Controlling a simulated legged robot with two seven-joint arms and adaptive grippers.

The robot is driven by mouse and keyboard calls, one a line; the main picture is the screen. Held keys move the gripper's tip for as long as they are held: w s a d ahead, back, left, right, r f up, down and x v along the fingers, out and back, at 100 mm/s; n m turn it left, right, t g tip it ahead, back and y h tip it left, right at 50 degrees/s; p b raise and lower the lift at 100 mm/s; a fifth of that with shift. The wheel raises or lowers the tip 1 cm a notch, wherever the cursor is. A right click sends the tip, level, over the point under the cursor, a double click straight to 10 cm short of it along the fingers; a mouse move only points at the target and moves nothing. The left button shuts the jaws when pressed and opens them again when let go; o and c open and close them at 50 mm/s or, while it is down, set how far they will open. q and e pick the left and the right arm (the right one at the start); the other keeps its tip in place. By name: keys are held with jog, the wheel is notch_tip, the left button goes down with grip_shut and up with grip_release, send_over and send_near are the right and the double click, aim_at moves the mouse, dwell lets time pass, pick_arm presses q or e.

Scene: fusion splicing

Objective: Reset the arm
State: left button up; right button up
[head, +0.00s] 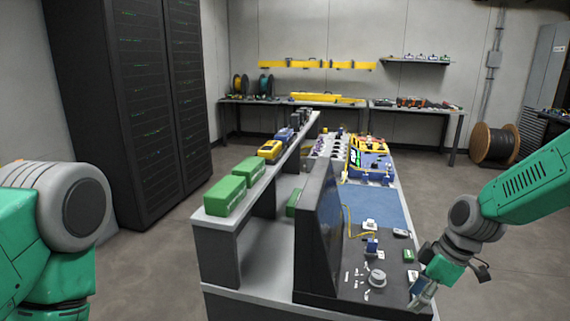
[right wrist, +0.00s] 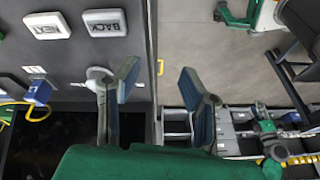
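My right arm (head: 530,187) comes in from the right. Its gripper (head: 422,298) points down at the right edge of the dark console panel (head: 345,283). In the right wrist view the two blue-padded fingers (right wrist: 160,75) stand apart with nothing between them. White NEXT (right wrist: 47,26) and BACK (right wrist: 104,22) keys lie on the panel beyond the left finger. I cannot tell whether the left finger touches the round white knob behind it. Only the upper part of my left arm (head: 50,235) shows; its gripper is out of view.
A blue holder (head: 371,246) with a yellow cable sits on the bench. Green boxes (head: 231,195) and a yellow device (head: 270,150) stand on the raised shelf. A black rack (head: 130,100) is at left. Open floor (head: 490,260) lies right of the bench.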

jog(key=s+a+f+m+h, duration=0.1)
jog(key=s+f+m, duration=0.5)
jog(key=s+f, duration=1)
jog(key=s+d+f+m+h, duration=0.1)
jog(key=s+f+m, duration=0.1)
jog(key=s, duration=0.6)
jog(key=s+d+f+m+h+b, duration=0.1)
jog(key=s+m, duration=0.3)
jog(key=s, duration=0.5)
jog(key=shift+d+f, duration=0.15)
jog(key=shift+f, duration=0.5)
jog(key=shift+a+r+h, duration=0.1)
jog(key=shift+a+h, duration=0.2)
jog(key=shift+a, duration=0.1)
jog(key=shift+d, duration=0.3)
jog(key=shift+a, duration=0.2)
